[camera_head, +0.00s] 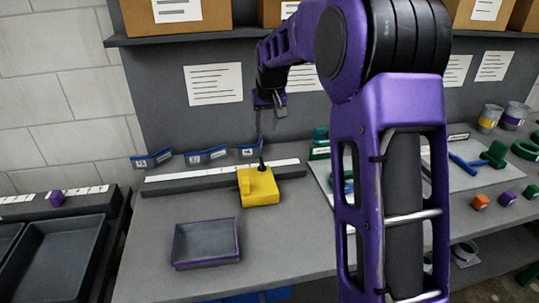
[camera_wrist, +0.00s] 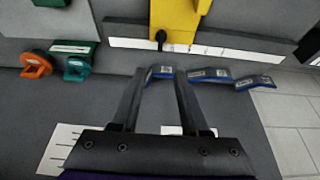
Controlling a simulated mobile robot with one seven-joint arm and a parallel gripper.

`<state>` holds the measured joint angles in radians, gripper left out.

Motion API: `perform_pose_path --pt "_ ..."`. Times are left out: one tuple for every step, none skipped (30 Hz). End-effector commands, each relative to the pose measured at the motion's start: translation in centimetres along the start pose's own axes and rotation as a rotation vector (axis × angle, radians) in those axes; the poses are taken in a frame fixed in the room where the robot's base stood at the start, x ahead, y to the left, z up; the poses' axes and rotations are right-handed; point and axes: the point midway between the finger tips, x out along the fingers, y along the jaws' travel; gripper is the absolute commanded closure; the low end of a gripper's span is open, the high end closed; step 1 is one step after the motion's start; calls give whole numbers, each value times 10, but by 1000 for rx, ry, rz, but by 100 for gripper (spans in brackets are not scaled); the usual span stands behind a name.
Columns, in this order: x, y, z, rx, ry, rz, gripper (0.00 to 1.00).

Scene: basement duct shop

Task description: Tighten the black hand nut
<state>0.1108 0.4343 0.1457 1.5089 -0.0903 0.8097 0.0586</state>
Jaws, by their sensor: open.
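The black hand nut (camera_head: 261,163) is a small dark knob at the back part of a yellow block (camera_head: 259,189) on the bench. In the wrist view the nut (camera_wrist: 160,37) shows at the edge of the yellow block (camera_wrist: 176,18), beyond my fingertips. My gripper (camera_head: 279,110) hangs above and behind the block, apart from the nut. In the wrist view my gripper (camera_wrist: 160,74) has its two fingers spread with nothing held between them. How far the nut is turned down cannot be told.
A grey strip with white labels (camera_head: 210,175) runs behind the block, with blue tags (camera_head: 206,156) behind it. An empty grey tray (camera_head: 206,243) stands front left. Green and orange parts (camera_head: 481,201) and blue-handled tools lie to the right. A shelf with boxes is above.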

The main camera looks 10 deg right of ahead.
Motion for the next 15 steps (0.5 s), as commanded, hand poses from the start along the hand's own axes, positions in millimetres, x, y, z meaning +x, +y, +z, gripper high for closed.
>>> perform_pose_path --pt "4 -1 1 2 -5 -3 55" --pt "7 -1 2 3 -6 -3 55" --pt "11 -1 2 2 -7 -3 55" --pt "15 -1 2 2 -7 -2 55" --pt "20 -1 2 2 -7 -2 55" --pt "27 -1 2 2 -7 -2 55" --pt "33 -1 2 2 -8 -2 55" --pt "39 -1 2 2 -8 -2 55" --pt "48 -1 2 2 -7 -2 55" --pt "55 -1 2 2 -8 -2 55" --pt "62 -1 2 1 -8 -2 55" --pt "70 0 2 1 -6 -2 55" --pt "77 0 2 0 -7 -1 55" --pt "83 0 2 0 -6 -1 55" --pt "92 0 2 0 -6 -1 55"
